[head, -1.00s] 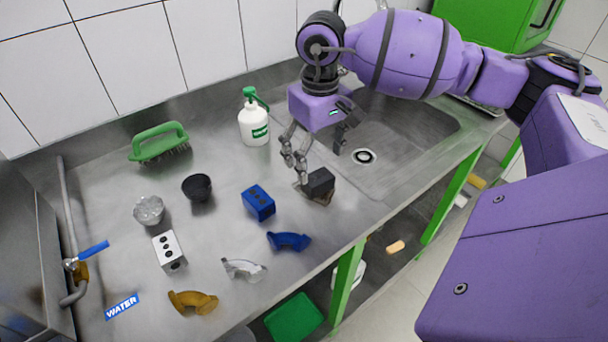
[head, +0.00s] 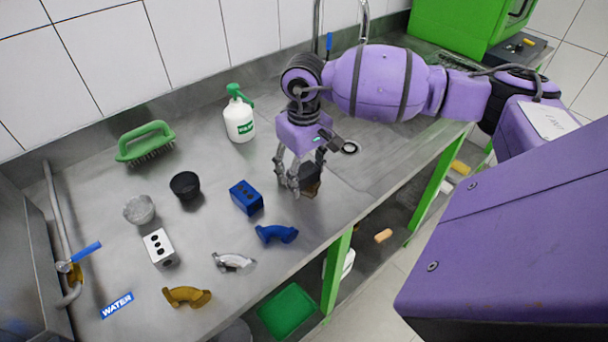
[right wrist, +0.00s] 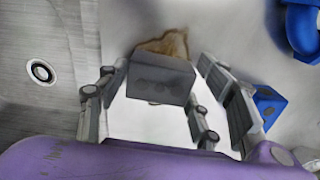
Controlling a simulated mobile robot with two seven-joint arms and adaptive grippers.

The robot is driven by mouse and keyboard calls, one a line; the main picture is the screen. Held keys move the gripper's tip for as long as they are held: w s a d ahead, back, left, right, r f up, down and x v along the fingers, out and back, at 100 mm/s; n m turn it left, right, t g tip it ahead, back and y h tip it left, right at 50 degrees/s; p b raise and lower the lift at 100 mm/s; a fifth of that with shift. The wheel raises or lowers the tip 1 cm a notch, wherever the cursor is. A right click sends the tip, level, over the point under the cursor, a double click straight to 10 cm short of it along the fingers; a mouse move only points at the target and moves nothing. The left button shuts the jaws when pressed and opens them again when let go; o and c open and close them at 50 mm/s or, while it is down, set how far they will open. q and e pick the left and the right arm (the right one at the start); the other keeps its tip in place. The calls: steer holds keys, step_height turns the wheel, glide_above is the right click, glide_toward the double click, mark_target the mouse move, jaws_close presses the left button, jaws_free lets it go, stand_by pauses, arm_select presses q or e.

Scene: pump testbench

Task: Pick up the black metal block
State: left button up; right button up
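The black metal block (head: 311,187) stands on the steel table near its front edge, partly hidden behind my right gripper's fingers in the head view. My right gripper (head: 294,188) points down at it. In the right wrist view the block (right wrist: 161,80) shows as a dark grey box between the fingers of the right gripper (right wrist: 162,66). The fingers are spread, one on each side, with a narrow gap to the block. I cannot tell exactly how far down they reach. My left gripper is not in view.
A blue block (head: 246,197) and a blue elbow pipe (head: 277,234) lie left of the gripper. A white block (head: 160,248), black cup (head: 185,186), white bottle (head: 239,117) and green brush (head: 146,142) stand farther left.

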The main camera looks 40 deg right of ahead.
steer(key=c, duration=0.8)
steer(key=shift+c, duration=0.6)
steer(key=shift+r, duration=0.15)
